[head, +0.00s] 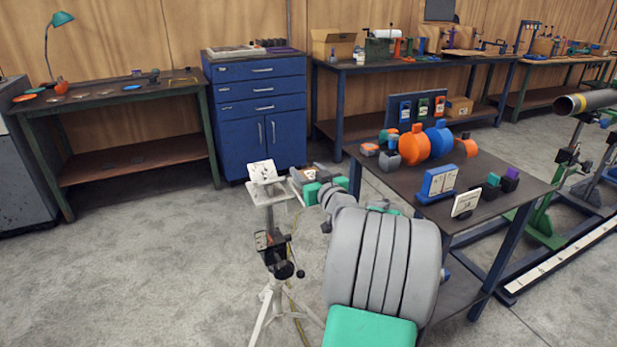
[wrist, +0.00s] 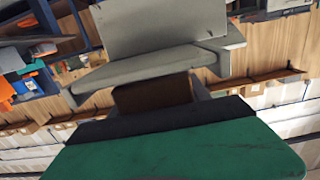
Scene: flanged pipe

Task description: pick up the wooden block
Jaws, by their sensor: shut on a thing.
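My gripper (head: 303,180) is out at the end of my arm, in the middle of the head view, just right of a small white-topped tripod stand. In the wrist view, a dark brown block face (wrist: 152,93), which looks like the wooden block, shows between the grey parts of my gripper. My gripper is shut on it. Most of the block is hidden by the grey parts and by the green and black part in front. In the head view I cannot make out the block clearly.
The tripod stand (head: 266,196) carries a tilted white card (head: 263,172) close to my gripper. A dark table (head: 405,178) with orange and blue pipe parts (head: 414,148) stands to the right. A blue drawer cabinet (head: 262,115) and a workbench (head: 110,90) stand behind. Floor at left is clear.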

